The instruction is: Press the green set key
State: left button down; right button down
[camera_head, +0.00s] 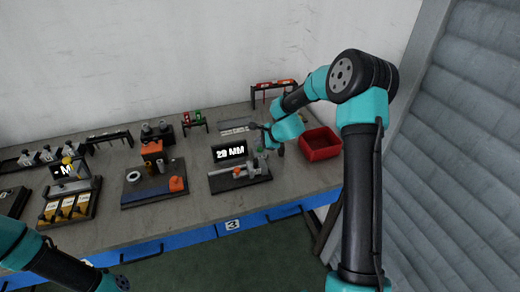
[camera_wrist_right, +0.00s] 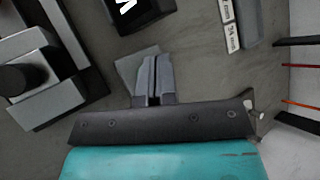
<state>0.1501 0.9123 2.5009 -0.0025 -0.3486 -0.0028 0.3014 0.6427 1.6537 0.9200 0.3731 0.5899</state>
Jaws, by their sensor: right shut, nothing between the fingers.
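The measuring station with a grey caliper-like device (camera_head: 238,171) sits on a black board (camera_head: 222,186) at the middle right of the bench. Its dark display (camera_head: 229,152) reads what looks like "28 MM". A small greenish spot (camera_head: 262,153) shows at the station's right end; it is too small to tell if it is the set key. My right gripper (camera_head: 279,149) is just right of that spot, above the bench, fingers shut and empty. In the right wrist view its closed fingers (camera_wrist_right: 154,76) show over grey bench top, with no green key visible there.
A red bin (camera_head: 320,143) stands right of my right gripper. A tray of yellow-fronted parts (camera_head: 68,208) is farther left. Small racks line the back wall.

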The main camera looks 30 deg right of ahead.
aim_at(260, 150)
dwell(0.4)
jog(key=shift+f, duration=0.45)
jog(key=shift+f, duration=0.4)
dwell(0.8)
jog(key=shift+r, duration=0.85)
jog(key=shift+r, duration=0.1)
jog(key=shift+r, duration=2.4)
